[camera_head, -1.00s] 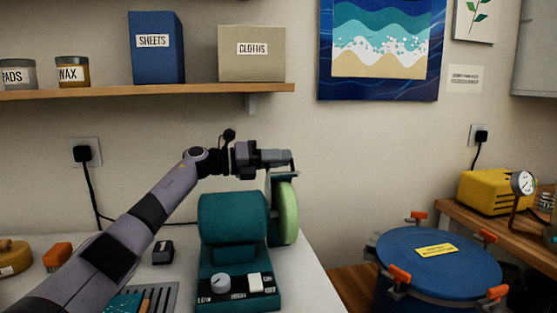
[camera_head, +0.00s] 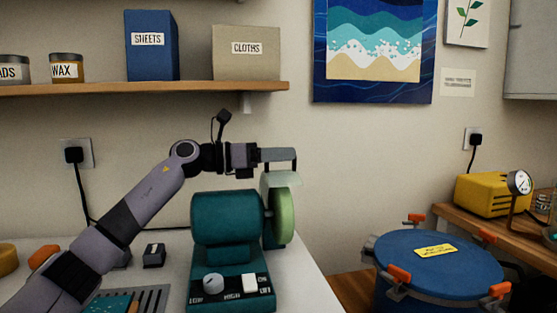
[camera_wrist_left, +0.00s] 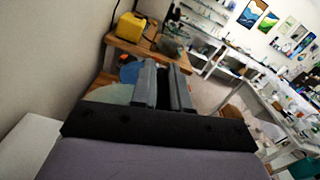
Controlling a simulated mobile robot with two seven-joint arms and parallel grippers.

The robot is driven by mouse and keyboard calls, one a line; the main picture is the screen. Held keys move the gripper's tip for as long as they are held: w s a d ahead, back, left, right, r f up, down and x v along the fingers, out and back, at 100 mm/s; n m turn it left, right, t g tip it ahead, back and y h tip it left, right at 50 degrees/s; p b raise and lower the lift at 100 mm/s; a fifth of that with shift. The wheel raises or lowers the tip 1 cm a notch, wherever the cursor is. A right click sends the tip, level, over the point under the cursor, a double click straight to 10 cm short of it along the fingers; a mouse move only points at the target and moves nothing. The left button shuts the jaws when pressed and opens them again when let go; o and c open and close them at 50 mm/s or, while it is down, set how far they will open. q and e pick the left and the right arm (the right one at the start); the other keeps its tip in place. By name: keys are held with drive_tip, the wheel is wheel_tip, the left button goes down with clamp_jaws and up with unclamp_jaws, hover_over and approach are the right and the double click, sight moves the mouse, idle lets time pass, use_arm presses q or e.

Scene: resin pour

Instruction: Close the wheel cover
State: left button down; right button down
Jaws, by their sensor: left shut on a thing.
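A teal bench grinder (camera_head: 228,218) stands on the white table with a green wheel (camera_head: 282,215) on its right side. The wheel cover (camera_head: 282,180), a pale translucent piece, sits just above the wheel and shows a broad face. My left gripper (camera_head: 291,156) is over the wheel, shut on the cover at its upper edge. In the left wrist view the two grey fingers (camera_wrist_left: 164,85) lie close together, and a pale green surface shows beside them. The exact contact between fingers and cover is too small to make out. My right gripper is out of view.
A blue lidded drum (camera_head: 440,265) with orange clamps stands right of the table. A yellow machine (camera_head: 492,195) and a gauge (camera_head: 519,183) are on the wooden bench. A shelf (camera_head: 150,89) with boxes and jars hangs above. A small dark block (camera_head: 154,255) lies left of the grinder.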

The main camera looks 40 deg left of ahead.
use_arm(q)
drive_tip(key=shift+s+d, duration=0.15)
idle(0.3)
drive_tip(key=c, duration=1.2)
unclamp_jaws()
drive_tip(key=b+v, duration=0.2)
drive_tip(key=v, duration=0.4)
drive_tip(key=shift+s+f, duration=0.15)
drive_tip(key=shift+f, duration=0.05)
drive_tip(key=shift+s+a+r+b, duration=0.15)
drive_tip(key=shift+s+a+b, duration=0.15)
drive_tip(key=shift+s+a, duration=0.1)
drive_tip(key=shift+w, duration=0.1)
